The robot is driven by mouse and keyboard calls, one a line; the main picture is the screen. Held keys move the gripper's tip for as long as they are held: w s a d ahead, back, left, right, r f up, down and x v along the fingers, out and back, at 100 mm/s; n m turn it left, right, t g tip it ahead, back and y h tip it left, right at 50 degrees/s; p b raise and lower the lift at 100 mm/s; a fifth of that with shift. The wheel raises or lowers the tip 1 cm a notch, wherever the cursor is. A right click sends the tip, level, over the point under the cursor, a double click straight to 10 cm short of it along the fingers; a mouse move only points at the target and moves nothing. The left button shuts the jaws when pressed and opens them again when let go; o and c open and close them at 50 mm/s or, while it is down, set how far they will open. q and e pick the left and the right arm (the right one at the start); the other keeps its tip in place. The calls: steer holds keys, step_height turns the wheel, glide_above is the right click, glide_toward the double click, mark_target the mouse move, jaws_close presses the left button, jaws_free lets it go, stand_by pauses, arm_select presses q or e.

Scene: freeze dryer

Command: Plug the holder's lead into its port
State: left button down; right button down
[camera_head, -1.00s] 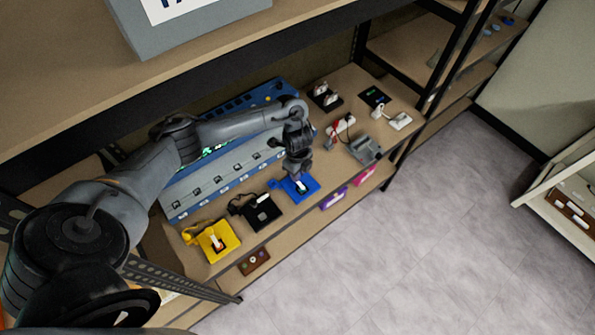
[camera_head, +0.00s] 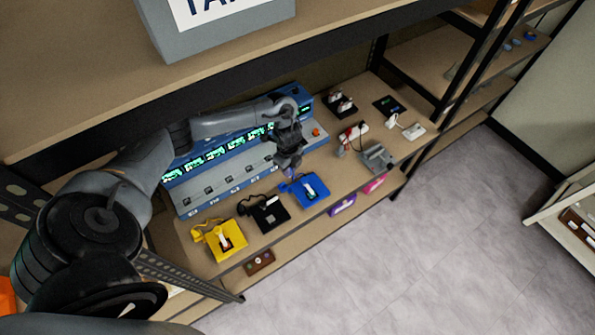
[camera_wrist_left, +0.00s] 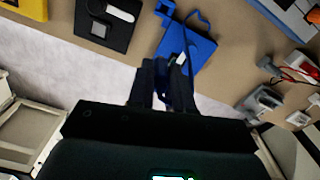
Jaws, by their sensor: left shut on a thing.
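The blue holder (camera_head: 308,191) sits on the bench shelf in front of the blue-and-grey freeze dryer (camera_head: 222,178), with a white-topped piece standing in it. In the left wrist view, the blue holder (camera_wrist_left: 187,47) shows with its blue lead (camera_wrist_left: 187,15) looping beside it. My left gripper (camera_head: 289,168) is just behind the holder, close to the dryer's sloped front. In the wrist view, my left gripper (camera_wrist_left: 166,88) is shut on the blue lead's end, which its fingers mostly hide. A row of small dark ports lies along the dryer's front. My right gripper is not in view.
A black holder (camera_head: 268,213) and a yellow holder (camera_head: 226,240) stand left of the blue one, each with its lead. A grey device (camera_head: 377,158) and a white power strip (camera_head: 352,132) are to the right. An upper shelf overhangs the dryer.

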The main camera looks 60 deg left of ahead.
arm_select(q)
steer(key=shift+s+a, duration=0.3)
steer(key=shift+a, duration=0.4)
steer(key=s+a, duration=0.3)
steer(key=a, duration=0.4)
steer(key=shift+s+a, duration=0.35)
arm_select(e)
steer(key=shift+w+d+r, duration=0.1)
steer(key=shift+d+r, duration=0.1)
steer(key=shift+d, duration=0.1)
arm_select(q)
steer(key=shift+r, duration=0.1)
